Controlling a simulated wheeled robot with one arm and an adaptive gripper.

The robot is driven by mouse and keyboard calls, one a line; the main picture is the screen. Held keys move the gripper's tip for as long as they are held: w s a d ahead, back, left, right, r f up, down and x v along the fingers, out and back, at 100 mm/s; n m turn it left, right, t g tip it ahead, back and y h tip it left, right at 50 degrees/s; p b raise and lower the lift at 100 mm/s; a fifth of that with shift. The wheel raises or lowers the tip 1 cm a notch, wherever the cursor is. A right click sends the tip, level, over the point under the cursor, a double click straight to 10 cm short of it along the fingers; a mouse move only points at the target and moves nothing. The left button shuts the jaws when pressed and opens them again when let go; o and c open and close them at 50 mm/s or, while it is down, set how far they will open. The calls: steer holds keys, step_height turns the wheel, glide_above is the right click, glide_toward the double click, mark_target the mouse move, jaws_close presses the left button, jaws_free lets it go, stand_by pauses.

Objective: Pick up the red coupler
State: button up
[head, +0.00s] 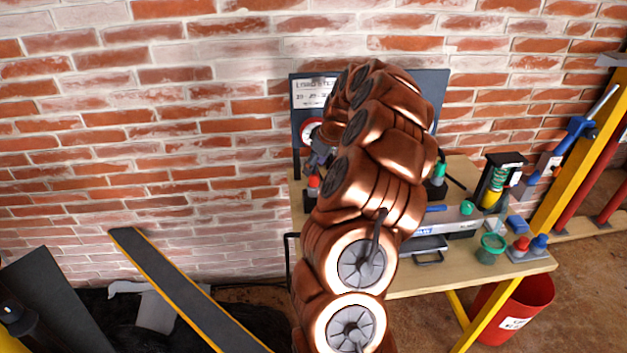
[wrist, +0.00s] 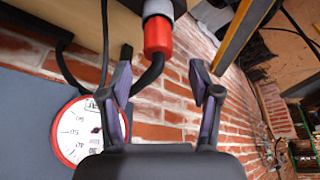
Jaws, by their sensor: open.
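The red coupler (wrist: 158,36) shows at the top centre of the wrist view, with a white collar against a dark block. A black hose curves from its end to the left. My gripper (wrist: 160,62) is open, one finger on each side of the line to the coupler. The coupler appears ahead of the fingertips, and I see no contact. In the head view, a small red part (head: 313,182) on the bench's left side looks like the same coupler. My arm hides much of the bench, and only part of my gripper (head: 320,155) shows there.
A round gauge (wrist: 85,130) on a grey panel is close to the left finger. The bench (head: 535,265) holds a green pot (head: 490,248), red and blue parts (head: 521,244) and a grey case. A red bucket (head: 515,310) stands below. A brick wall is behind.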

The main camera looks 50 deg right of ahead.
mark_target(314, 180)
steer(key=shift+p+x, duration=1.1)
steer(key=shift+x, duration=1.4)
steer(key=shift+s+d, duration=0.1)
steer(key=shift+s, duration=0.05)
jaws_close()
